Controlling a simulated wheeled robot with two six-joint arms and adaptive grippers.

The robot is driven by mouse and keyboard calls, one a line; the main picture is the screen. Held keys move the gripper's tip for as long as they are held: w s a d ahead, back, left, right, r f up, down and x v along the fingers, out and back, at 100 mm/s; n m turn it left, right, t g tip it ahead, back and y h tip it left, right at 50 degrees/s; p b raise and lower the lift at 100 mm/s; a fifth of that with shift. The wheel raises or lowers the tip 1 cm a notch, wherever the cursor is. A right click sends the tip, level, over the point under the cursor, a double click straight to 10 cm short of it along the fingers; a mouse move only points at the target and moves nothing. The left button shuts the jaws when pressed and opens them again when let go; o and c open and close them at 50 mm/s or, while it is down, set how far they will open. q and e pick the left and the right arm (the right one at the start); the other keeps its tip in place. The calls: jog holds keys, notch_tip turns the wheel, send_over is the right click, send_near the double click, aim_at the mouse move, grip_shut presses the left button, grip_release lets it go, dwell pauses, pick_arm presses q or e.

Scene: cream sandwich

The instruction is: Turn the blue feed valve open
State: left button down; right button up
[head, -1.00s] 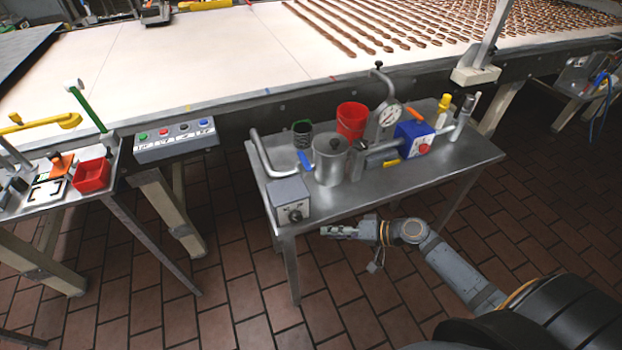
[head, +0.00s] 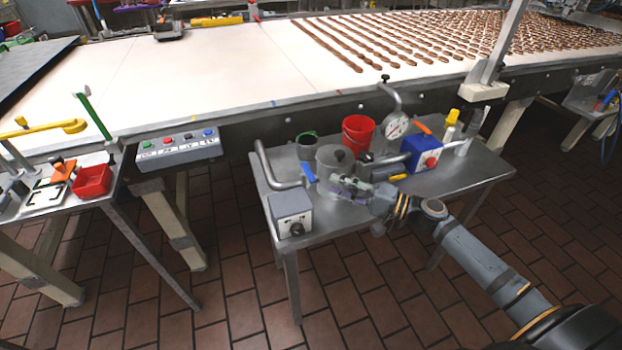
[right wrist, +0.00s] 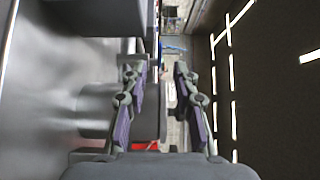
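A blue lever handle (head: 308,173), apparently the feed valve's, stands beside the metal pot (head: 330,160) on the small steel table (head: 462,180). It slants down toward the right. The valve body under it is not clear to me. My right gripper (head: 338,184) is just right of the lever, at the front of the pot, and seems apart from the lever. In the right wrist view my gripper (right wrist: 158,75) has its two fingers spread with nothing held between them. A small blue patch shows far beyond the fingertips; I cannot tell what it is. My left gripper is out of view.
A grey box with a dark knob (head: 292,215) sits at the table's front left corner. A bent metal pipe (head: 270,165) rises behind it. A red bucket (head: 357,132), a gauge (head: 396,125) and a blue box with a red knob (head: 420,158) stand close behind and right.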

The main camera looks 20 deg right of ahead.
aim_at(310, 176)
jog(key=p+x, duration=0.1)
jog(key=x, duration=0.6)
jog(key=shift+a+r+p, duration=0.1)
jog(key=shift+p, duration=0.3)
jog(key=shift+w+a, duration=0.4)
grip_shut()
